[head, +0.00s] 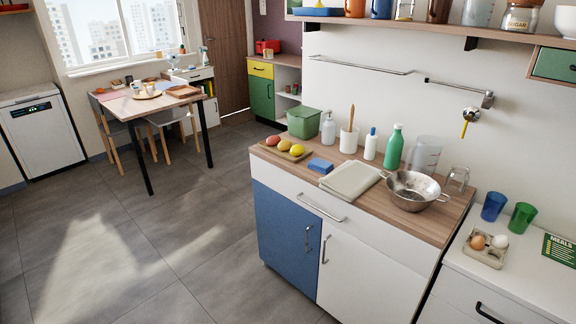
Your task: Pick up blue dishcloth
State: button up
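A small blue block-like thing (320,165) lies on the wooden counter top (272,156). It could be the folded blue dishcloth or a sponge; it is too small to tell. A larger pale grey-beige folded cloth (350,180) lies just to its right and nearer the front edge. No other blue cloth shows on the counter. My gripper is not in view.
A plate of fruit (284,151) is left of the blue thing. A white utensil pot (348,141), a white bottle (370,144) and a green bottle (393,147) stand behind. A metal colander (413,190) is right of the folded cloth. Open floor (150,240) lies left.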

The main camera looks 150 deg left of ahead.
aim_at(316, 164)
jog(key=u, duration=4.65)
jog(key=i, duration=0.35)
jog(key=u, duration=1)
jog(key=i, duration=1.6)
jog(key=z, duration=0.35)
jog(key=i, duration=1.2)
jog(key=z, duration=0.85)
jog(key=i, duration=0.35)
jog(key=z, duration=0.35)
